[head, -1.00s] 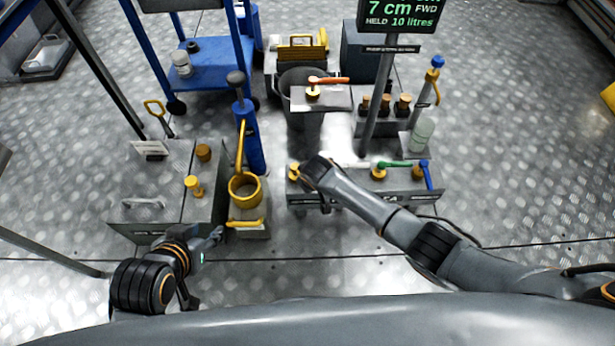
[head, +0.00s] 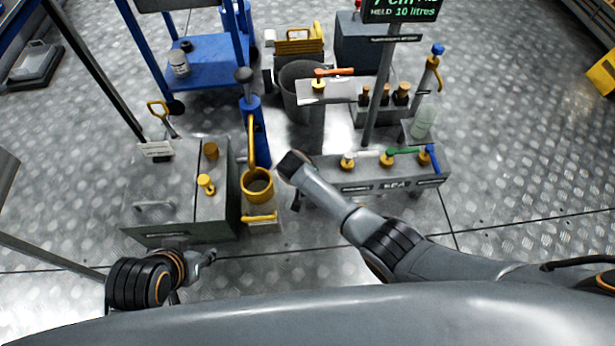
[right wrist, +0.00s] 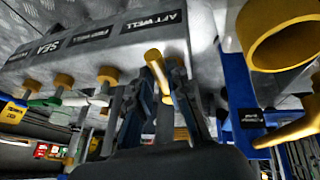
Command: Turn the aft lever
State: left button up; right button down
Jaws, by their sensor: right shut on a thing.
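The valve bench (head: 400,180) carries a row of valves with white, green and blue levers in the head view. In the right wrist view its AFT WELL label (right wrist: 152,22) is above a yellow part of the aft lever (right wrist: 157,68), at the row's left end in the head view, where my arm hides it. My right gripper (right wrist: 163,85) is shut on this yellow part, its fingers on either side. In the head view only the back of its wrist shows. My left gripper (head: 205,256) hangs in front of the left cabinet, away from the bench; its fingers are too small to judge.
A blue hand pump (head: 254,135) and a yellow cup (head: 257,185) stand just left of the bench. A grey cabinet (head: 180,205) is further left. Behind are a raised stand with an orange lever (head: 335,72), a bucket (head: 300,95) and a display post (head: 378,100).

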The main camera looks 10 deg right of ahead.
pick_arm(q)
jog(key=shift+w, duration=0.2)
pick_arm(e)
jog(key=shift+a, duration=0.15)
pick_arm(q)
jog(key=shift+w+r, duration=0.1)
pick_arm(e)
jog(key=c, duration=1.3)
grip_release()
pick_arm(q)
jog(key=shift+d, duration=0.1)
pick_arm(e)
jog(key=shift+r, duration=0.1)
jog(key=v, duration=1.2)
